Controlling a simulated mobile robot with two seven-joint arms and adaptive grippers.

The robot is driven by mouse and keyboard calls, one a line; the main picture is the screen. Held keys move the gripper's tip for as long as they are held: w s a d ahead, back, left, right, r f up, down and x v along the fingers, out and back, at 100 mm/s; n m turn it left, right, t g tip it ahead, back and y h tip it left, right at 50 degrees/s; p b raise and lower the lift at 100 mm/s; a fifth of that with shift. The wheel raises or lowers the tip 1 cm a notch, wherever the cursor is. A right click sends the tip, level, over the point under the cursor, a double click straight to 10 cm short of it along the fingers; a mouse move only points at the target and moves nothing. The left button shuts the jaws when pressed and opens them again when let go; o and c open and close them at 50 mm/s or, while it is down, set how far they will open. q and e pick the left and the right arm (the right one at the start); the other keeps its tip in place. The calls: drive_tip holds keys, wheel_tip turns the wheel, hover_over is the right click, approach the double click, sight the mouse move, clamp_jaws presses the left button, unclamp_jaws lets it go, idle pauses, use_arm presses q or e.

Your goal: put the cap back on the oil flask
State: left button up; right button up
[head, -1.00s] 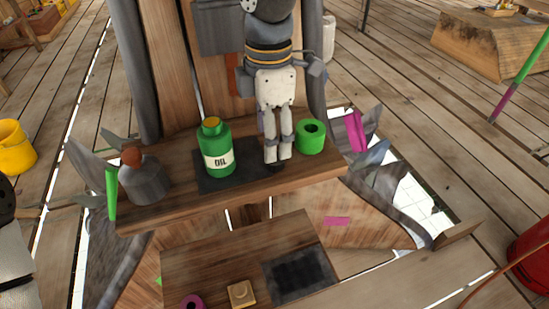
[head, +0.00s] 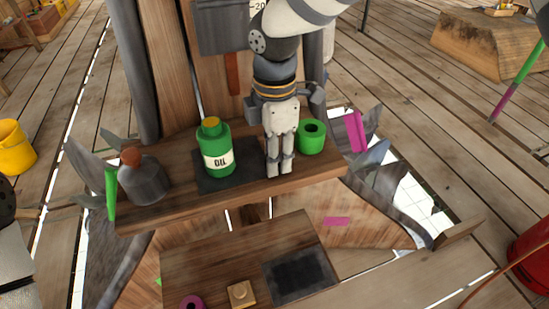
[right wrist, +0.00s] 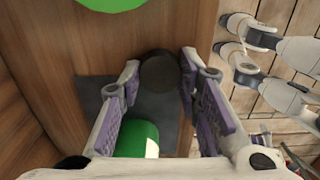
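The green oil flask (head: 216,152) stands upright on a dark mat on the wooden shelf, an orange-yellow top showing at its neck. In the right wrist view, part of the flask (right wrist: 138,140) shows at lower left. My right gripper (head: 279,170) points down beside the flask, to its right. In the right wrist view, its fingers are apart, one on each side of a dark round piece (right wrist: 160,72), perhaps the cap. I cannot tell whether they touch it. In the head view this piece is hidden by the fingers. My left gripper is not in view.
A green ring-shaped roll (head: 311,137) stands close right of my right gripper. A grey bottle-like pot (head: 145,180) with a brown top stands at the shelf's left. A lower wooden board holds a dark pad (head: 299,275), a tan block (head: 241,294) and a magenta ring (head: 192,303).

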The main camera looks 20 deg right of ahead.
drive_tip(key=shift+r, duration=0.1)
drive_tip(key=shift+r, duration=0.25)
wheel_tip(320, 180, up, 3)
drive_tip(key=shift+f, duration=0.1)
use_arm(q)
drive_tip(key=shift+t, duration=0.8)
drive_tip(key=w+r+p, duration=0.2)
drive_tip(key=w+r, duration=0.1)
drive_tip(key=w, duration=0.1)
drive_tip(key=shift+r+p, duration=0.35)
drive_tip(key=shift+p, duration=0.05)
use_arm(e)
drive_tip(key=s+a+r, duration=0.3)
drive_tip(key=s+r, duration=0.1)
drive_tip(key=s, duration=0.2)
drive_tip(key=s+a+r, duration=0.2)
drive_tip(key=s+r, duration=0.3)
drive_tip(key=s, duration=0.1)
drive_tip(key=shift+s+a+r, duration=0.2)
drive_tip(key=shift+s+a, duration=0.2)
